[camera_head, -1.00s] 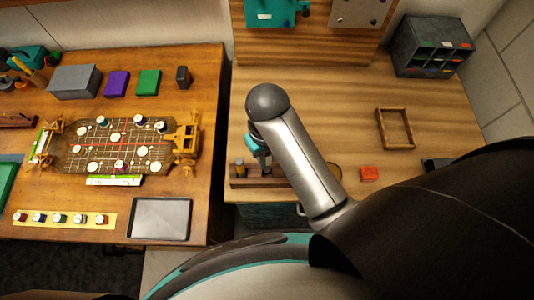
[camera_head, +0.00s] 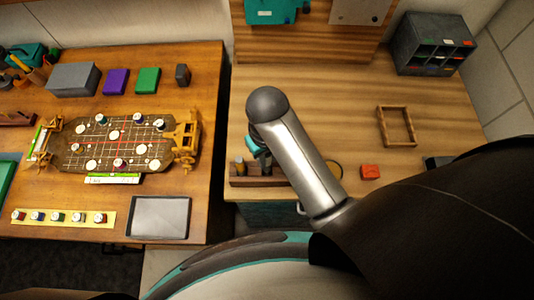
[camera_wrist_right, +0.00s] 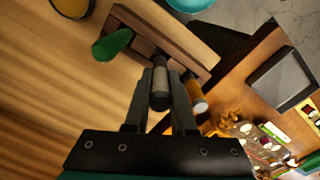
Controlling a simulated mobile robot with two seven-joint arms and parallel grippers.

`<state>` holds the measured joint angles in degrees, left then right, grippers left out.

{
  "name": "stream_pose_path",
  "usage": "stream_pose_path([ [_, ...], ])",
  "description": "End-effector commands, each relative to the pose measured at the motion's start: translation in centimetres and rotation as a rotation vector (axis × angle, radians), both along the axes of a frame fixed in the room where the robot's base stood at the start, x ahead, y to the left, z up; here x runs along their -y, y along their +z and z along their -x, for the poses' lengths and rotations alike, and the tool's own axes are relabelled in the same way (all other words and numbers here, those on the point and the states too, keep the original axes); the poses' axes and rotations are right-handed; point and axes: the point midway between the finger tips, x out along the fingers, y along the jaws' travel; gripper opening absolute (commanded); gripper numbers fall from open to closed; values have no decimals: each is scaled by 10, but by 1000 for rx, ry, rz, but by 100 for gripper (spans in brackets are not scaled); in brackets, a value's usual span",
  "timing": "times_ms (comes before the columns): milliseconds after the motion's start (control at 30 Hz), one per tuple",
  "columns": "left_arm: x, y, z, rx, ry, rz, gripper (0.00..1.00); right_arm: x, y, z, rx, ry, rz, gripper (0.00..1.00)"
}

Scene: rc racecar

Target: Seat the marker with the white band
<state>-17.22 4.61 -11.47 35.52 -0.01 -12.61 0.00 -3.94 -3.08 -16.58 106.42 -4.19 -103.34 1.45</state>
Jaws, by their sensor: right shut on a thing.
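A dark marker with a pale grey-white band (camera_wrist_right: 161,86) is held upright-looking between the fingertips of my right gripper (camera_wrist_right: 160,80) in the right wrist view. The wooden rack (camera_wrist_right: 205,55) lies just beyond it; whether the marker's end is inside a slot cannot be told. An orange-and-white marker (camera_wrist_right: 196,96) is close to the right of the fingers, at the rack. A green piece (camera_wrist_right: 113,44) is at the rack's left. In the head view the rack (camera_head: 240,182) is partly hidden by my right arm, and my right gripper (camera_head: 264,163) is over it. My left gripper does not show.
A grey compartment bin (camera_head: 432,45) stands at the back right.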

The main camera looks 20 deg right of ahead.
Motion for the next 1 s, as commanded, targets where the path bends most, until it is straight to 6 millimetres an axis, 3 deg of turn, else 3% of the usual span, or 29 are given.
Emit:
stream_pose_path([
  [1000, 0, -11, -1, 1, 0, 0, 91, 0, -26, 0, 0, 0, 0, 0],
])
